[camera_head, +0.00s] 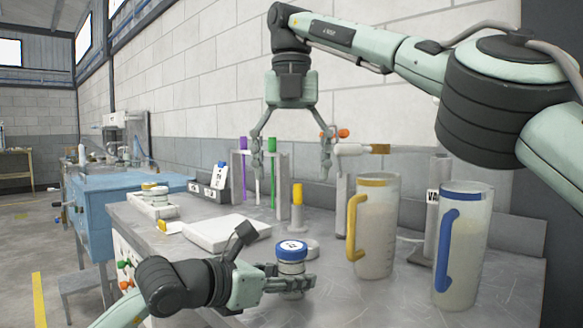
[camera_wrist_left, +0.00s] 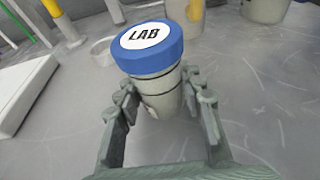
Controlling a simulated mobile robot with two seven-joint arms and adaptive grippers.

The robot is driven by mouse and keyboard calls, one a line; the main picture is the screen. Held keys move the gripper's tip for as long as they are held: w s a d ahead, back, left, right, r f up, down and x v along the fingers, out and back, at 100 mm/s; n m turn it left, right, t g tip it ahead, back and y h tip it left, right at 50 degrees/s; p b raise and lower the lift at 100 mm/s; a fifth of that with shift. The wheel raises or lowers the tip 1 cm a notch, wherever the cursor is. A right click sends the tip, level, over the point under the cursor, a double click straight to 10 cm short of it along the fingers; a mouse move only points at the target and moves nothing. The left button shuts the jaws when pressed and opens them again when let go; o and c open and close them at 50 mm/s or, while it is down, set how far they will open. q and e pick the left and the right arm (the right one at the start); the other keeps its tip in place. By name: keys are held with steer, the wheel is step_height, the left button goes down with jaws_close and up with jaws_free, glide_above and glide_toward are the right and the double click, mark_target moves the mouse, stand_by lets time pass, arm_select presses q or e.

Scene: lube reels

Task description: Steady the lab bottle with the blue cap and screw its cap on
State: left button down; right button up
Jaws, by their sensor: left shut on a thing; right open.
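The lab bottle (camera_head: 291,267) is a small grey bottle standing upright on the metal bench. Its blue cap (camera_head: 292,249) sits on top with a white label; in the left wrist view the cap (camera_wrist_left: 147,45) reads "LAB" and looks slightly tilted with the camera. My left gripper (camera_head: 290,284) is shut around the bottle body below the cap, and its fingers flank the bottle (camera_wrist_left: 160,95) in the left wrist view. My right gripper (camera_head: 292,165) is open and empty, pointing down, high above and behind the bottle. Whether the cap is threaded tight cannot be told.
Two jugs stand to the right, one with a yellow handle (camera_head: 376,225) and one with a blue handle (camera_head: 461,245). A white slab (camera_head: 225,232) lies left of the bottle. A yellow-topped post (camera_head: 297,205) and a rack with coloured rods (camera_head: 272,180) stand behind.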

arm_select(q)
steer(key=c, duration=0.9)
jaws_free()
steer(key=v, duration=1.2)
steer(key=shift+r, duration=0.1)
